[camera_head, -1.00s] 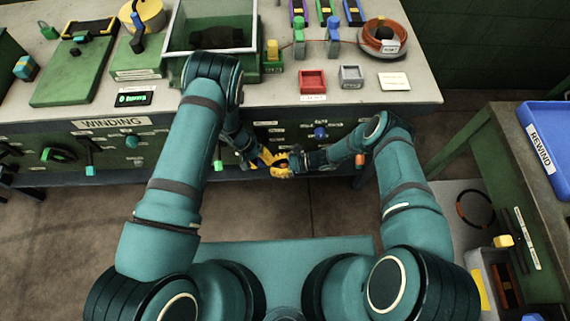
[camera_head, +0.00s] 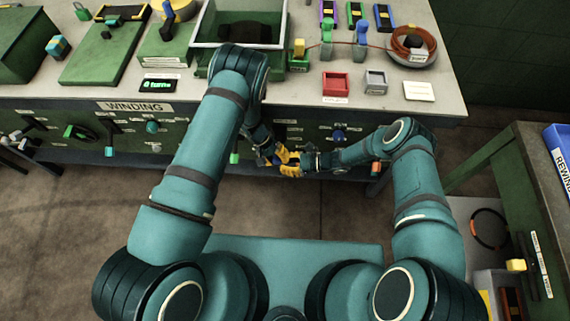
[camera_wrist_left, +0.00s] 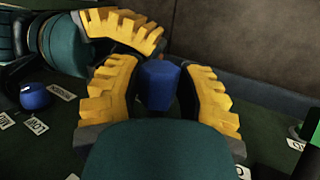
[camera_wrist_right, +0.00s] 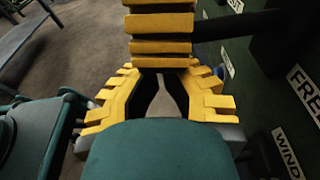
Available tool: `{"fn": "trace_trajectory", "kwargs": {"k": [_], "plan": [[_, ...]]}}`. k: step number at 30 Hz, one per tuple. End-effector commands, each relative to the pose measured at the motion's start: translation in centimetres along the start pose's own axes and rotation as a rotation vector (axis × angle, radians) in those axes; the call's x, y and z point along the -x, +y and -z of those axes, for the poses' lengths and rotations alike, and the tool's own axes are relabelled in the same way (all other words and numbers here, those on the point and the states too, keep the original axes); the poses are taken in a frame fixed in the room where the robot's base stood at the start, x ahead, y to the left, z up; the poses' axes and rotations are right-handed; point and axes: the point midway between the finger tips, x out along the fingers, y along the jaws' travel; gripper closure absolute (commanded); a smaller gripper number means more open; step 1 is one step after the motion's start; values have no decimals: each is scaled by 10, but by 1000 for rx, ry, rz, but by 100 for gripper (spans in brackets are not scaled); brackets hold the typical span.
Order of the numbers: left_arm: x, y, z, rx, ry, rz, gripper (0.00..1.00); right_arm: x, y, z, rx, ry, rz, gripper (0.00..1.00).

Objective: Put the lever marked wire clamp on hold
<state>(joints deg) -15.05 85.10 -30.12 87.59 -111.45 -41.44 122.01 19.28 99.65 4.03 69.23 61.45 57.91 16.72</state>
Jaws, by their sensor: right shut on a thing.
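My left gripper (camera_head: 280,156) and right gripper (camera_head: 293,167) meet low in front of the winding panel. In the left wrist view a blue lever handle (camera_wrist_left: 160,85) stands between the left gripper's yellow fingers (camera_wrist_left: 160,98), which are apart around it. The right gripper (camera_wrist_left: 125,30) lies close by at upper left there. In the right wrist view its fingers (camera_wrist_right: 162,88) are nearly together on something I cannot make out. A yellow finger of the left gripper crosses in front of their tips. No wire clamp or hold label is readable.
The panel carries a WINDING sign (camera_head: 135,107), several levers and a blue knob (camera_head: 339,135). A FREE label (camera_wrist_right: 303,92) shows in the right wrist view. The bench top (camera_head: 300,97) is above the panel. A side table (camera_head: 533,165) stands at right.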

Motion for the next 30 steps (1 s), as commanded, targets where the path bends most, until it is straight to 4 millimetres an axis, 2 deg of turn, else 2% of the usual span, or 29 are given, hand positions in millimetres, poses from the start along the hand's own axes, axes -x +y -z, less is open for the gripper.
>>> {"fn": "trace_trajectory", "kwargs": {"k": [1,2,14,24,30], "plan": [[0,-1,0,0,1,2,43,-1,-2,-4,4,-8,0,100],[0,-1,0,0,1,2,34,-1,-2,-4,4,-8,0,100],[5,2,0,0,1,1,34,-1,-1,-2,2,-3,1,100],[57,29,-7,-1,3,2,34,-1,-1,-1,2,-2,1,100],[81,41,-11,0,3,1,34,-1,-1,-1,2,-2,1,100]]}}
